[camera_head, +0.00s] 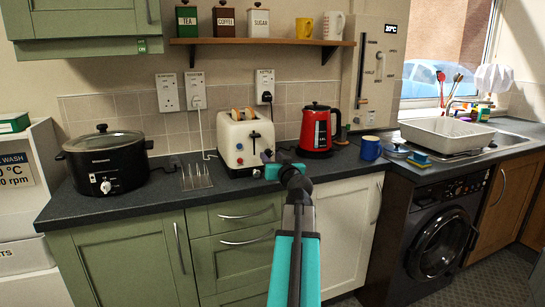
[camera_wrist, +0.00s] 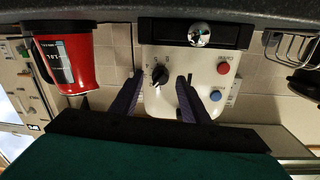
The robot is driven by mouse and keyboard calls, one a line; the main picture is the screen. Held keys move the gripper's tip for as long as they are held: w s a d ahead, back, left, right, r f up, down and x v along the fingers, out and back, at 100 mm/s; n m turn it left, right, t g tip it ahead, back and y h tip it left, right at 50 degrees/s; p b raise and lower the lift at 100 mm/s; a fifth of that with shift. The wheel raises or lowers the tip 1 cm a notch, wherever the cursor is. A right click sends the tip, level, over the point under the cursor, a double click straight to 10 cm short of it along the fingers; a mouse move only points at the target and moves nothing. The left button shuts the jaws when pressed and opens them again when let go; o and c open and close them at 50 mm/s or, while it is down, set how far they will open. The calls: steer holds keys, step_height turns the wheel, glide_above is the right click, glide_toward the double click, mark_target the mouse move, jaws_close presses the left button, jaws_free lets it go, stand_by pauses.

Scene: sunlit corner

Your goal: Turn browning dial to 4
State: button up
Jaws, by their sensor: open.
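The cream toaster (camera_head: 236,150) stands on the dark worktop with bread in its slots. It also shows in the wrist view (camera_wrist: 190,62), where the picture is upside down. Its browning dial (camera_wrist: 159,75) is a black knob with small marks around it, too small to read surely. A red button (camera_wrist: 224,68) and a blue button (camera_wrist: 215,95) sit beside the dial. My gripper (camera_head: 268,164) is in front of the toaster's right side. In the wrist view my gripper (camera_wrist: 158,92) is open, its dark fingers on either side of the dial; contact cannot be told.
A red kettle (camera_head: 316,132) stands right of the toaster. A wire rack (camera_head: 196,178) and a black slow cooker (camera_head: 104,160) stand to the left. A blue mug (camera_head: 370,149) is farther right. A shelf (camera_head: 250,42) runs above.

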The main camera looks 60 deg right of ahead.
steer(key=shift+w+d, duration=0.45)
steer(key=shift+w, duration=0.1)
steer(key=shift+c, duration=0.3)
steer(key=c, duration=1)
steer(key=shift+s+d+r, duration=0.1)
steer(key=shift+d, duration=0.1)
steer(key=shift+a, duration=0.1)
